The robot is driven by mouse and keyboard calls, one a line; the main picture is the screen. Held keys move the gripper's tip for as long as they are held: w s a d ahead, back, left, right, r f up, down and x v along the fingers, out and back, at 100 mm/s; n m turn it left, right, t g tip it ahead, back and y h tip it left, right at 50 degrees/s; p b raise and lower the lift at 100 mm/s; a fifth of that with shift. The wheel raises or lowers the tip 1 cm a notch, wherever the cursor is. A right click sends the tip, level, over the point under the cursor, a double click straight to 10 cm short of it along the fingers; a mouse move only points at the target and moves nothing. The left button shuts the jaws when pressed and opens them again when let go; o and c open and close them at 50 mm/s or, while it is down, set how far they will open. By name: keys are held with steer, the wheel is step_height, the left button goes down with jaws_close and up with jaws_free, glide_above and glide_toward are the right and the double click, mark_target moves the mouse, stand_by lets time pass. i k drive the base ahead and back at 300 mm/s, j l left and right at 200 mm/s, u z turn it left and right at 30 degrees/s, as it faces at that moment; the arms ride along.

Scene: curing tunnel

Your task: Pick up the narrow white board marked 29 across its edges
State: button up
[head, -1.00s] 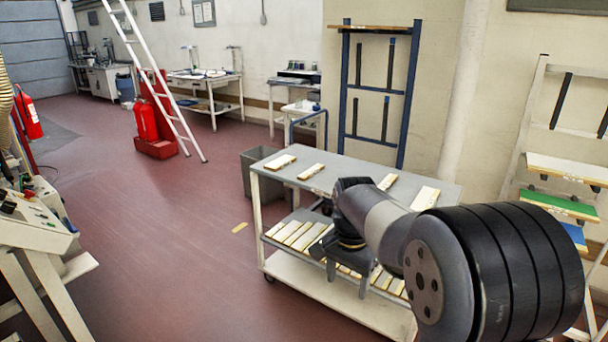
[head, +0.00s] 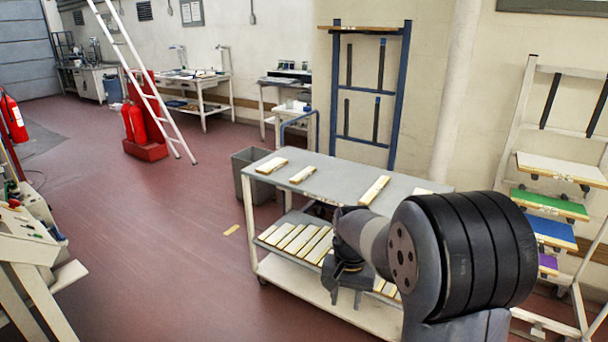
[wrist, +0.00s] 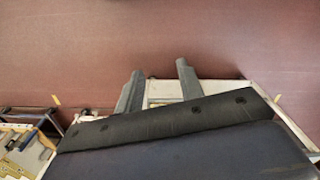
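Several narrow white boards with wooden edges lie on a grey-topped cart (head: 325,187). On its top are one board at the left (head: 271,165), a shorter one beside it (head: 303,174), one farther right (head: 374,190) and one partly hidden by my arm (head: 424,191). More boards (head: 292,237) lie side by side on the lower shelf. The edge marks are too small to read, so I cannot tell which is 29.
A grey bin (head: 256,175) stands behind the cart. A blue rack (head: 400,95) leans on the wall. A white rack (head: 520,120) with coloured boards stands at the right. A control desk (head: 30,245) is at the left.

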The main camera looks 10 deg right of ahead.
mark_target(309, 170)
steer(key=i+j+z, duration=0.1)
steer(key=i, duration=0.5)
steer(key=i+j+z, duration=0.1)
steer(key=i+j, duration=0.2)
steer(key=i, duration=0.3)
steer(key=i+j+z, duration=0.15)
steer(key=i+j, duration=0.15)
steer(key=i, duration=0.25)
steer(key=i+j+z, duration=0.1)
steer(key=i+j, duration=0.25)
steer(key=i, duration=0.2)
steer(key=i+j+z, duration=0.1)
steer(key=i+j, duration=0.3)
steer(key=i, duration=0.2)
